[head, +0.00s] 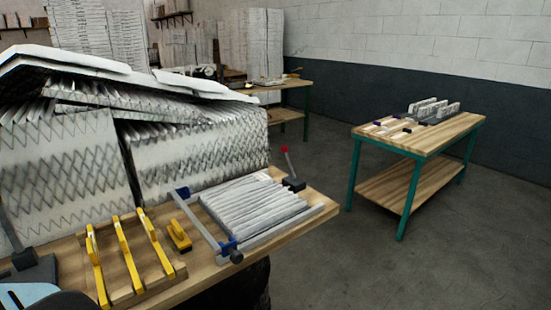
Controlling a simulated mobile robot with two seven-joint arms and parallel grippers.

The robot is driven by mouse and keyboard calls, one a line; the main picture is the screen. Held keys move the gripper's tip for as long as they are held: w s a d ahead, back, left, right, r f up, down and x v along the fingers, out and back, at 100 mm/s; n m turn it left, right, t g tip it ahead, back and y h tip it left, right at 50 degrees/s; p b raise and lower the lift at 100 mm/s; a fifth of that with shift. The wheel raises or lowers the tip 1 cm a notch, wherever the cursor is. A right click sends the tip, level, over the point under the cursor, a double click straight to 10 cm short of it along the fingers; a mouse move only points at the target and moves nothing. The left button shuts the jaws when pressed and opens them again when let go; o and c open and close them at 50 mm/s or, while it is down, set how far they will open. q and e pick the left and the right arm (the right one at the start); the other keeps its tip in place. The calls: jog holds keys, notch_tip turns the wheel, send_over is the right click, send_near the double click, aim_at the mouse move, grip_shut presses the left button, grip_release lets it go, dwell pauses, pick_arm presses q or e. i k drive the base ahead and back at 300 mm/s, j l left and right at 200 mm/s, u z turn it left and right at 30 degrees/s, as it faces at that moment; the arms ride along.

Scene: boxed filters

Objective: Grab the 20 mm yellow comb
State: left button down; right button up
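Three long yellow combs stand side by side in a wooden rack (146,291) on the near bench: a left one (97,267), a middle one (127,255) and a right one (157,245). Each has a small pale mark near its far end. No size can be read, so I cannot tell which is the 20 mm comb. A short yellow block-like piece (179,236) lies just right of the rack. I can make out neither gripper in the head view, and nothing is seen touching the combs.
A pleated white filter (252,208) lies right of the combs, with a blue-ended clamp bar (207,221) alongside. Large stacked filter packs (190,150) rise behind. Dark tool-like shapes (33,268) sit at the left edge. A green-legged table (425,138) stands across open floor.

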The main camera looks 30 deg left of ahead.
aim_at(92, 249)
jog(key=u, duration=2.3)
jog(key=z, duration=0.25)
